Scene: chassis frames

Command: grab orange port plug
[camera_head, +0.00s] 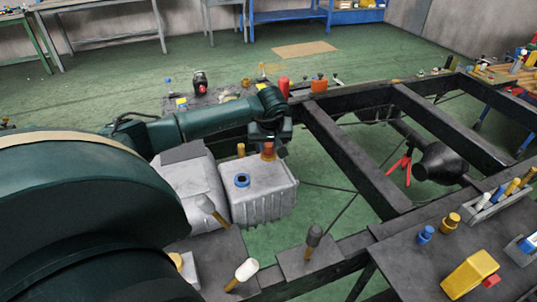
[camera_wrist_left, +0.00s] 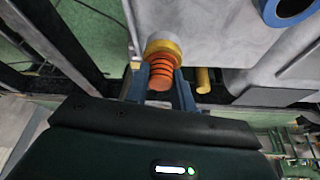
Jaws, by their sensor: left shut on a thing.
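The orange port plug (camera_head: 267,149) is at the back right of the grey tank's top (camera_head: 262,184). In the left wrist view the plug (camera_wrist_left: 160,74) is ribbed, with a gold collar (camera_wrist_left: 163,45) at its far end. My left gripper (camera_head: 270,145) reaches over the tank from behind, and its blue fingers (camera_wrist_left: 160,88) are shut on the plug from both sides. I cannot tell whether the plug is seated or raised. My right gripper is not in view.
A gold post (camera_head: 241,150) and a blue ring port (camera_head: 242,180) stand on the tank near the plug. Black chassis beams (camera_head: 352,160) surround the tank. Hammers (camera_head: 243,272) stand in front. A tool table (camera_head: 440,262) is at lower right.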

